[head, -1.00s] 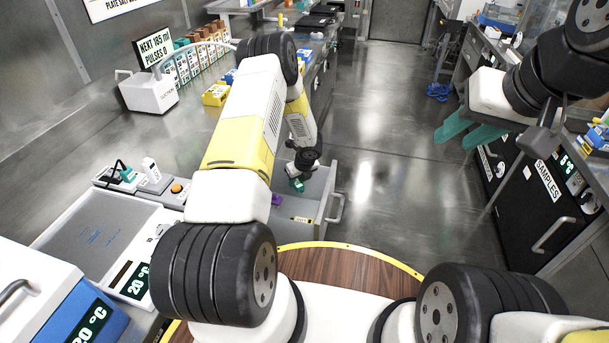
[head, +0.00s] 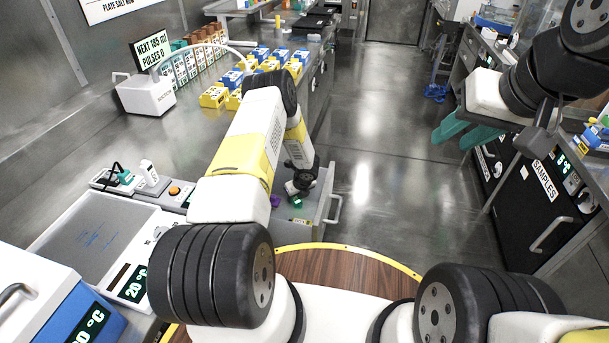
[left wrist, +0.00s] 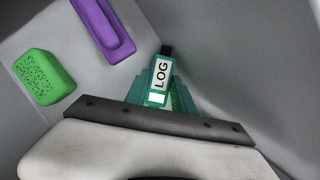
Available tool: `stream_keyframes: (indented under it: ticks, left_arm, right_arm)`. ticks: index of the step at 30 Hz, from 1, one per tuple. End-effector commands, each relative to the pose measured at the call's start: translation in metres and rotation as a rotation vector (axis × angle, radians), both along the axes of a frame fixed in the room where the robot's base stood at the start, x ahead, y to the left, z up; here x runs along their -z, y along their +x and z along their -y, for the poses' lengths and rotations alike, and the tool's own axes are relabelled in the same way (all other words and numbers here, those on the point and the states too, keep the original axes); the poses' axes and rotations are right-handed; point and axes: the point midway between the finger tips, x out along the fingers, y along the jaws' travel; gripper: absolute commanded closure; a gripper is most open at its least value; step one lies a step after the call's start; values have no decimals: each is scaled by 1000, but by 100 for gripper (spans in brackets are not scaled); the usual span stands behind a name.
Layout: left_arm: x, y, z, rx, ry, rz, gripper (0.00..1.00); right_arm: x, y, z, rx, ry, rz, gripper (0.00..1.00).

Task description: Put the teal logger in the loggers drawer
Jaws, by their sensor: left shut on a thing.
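My left gripper (head: 297,201) is low over the open drawer (head: 322,209), among its walls. In the left wrist view its teal fingers are shut on the teal logger (left wrist: 161,78), which has a white LOG label and a dark tip. The grey drawer floor (left wrist: 75,60) lies below; whether the logger touches it I cannot tell. My right gripper (head: 466,132) is open and empty at the right, above the floor, its teal fingers apart.
The drawer also holds a purple object (left wrist: 103,30) and a green speckled block (left wrist: 44,77), both left of the logger. The drawer handle (head: 335,209) sticks out to the right. Yellow and blue boxes (head: 214,97) stand on the bench. The aisle floor (head: 385,150) is clear.

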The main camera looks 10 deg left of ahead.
Motion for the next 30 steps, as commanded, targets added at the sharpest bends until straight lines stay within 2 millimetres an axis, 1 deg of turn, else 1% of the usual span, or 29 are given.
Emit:
stream_keyframes:
  ticks: [8, 11, 12, 15, 25, 28, 30]
  left_arm:
    - [9, 0, 0, 0, 1, -1, 100]
    - [9, 0, 0, -1, 0, 0, 100]
    - [9, 0, 0, -1, 0, 0, 66]
    - [9, 0, 0, 0, 0, 0, 48]
    - [8, 0, 0, -1, 0, 0, 48]
    - [-1, 1, 0, -1, -1, 1, 48]
    - [-11, -1, 2, 2, 1, 2, 48]
  right_arm:
    - [0, 0, 0, 0, 0, 0, 66]
    - [0, 0, 0, 0, 0, 0, 66]
    - [0, 0, 0, 0, 0, 0, 66]
    - [0, 0, 0, 0, 0, 0, 66]
    - [0, 0, 0, 0, 0, 0, 66]
    - [0, 0, 0, 0, 0, 0, 66]
    - [0, 0, 0, 0, 0, 0, 66]
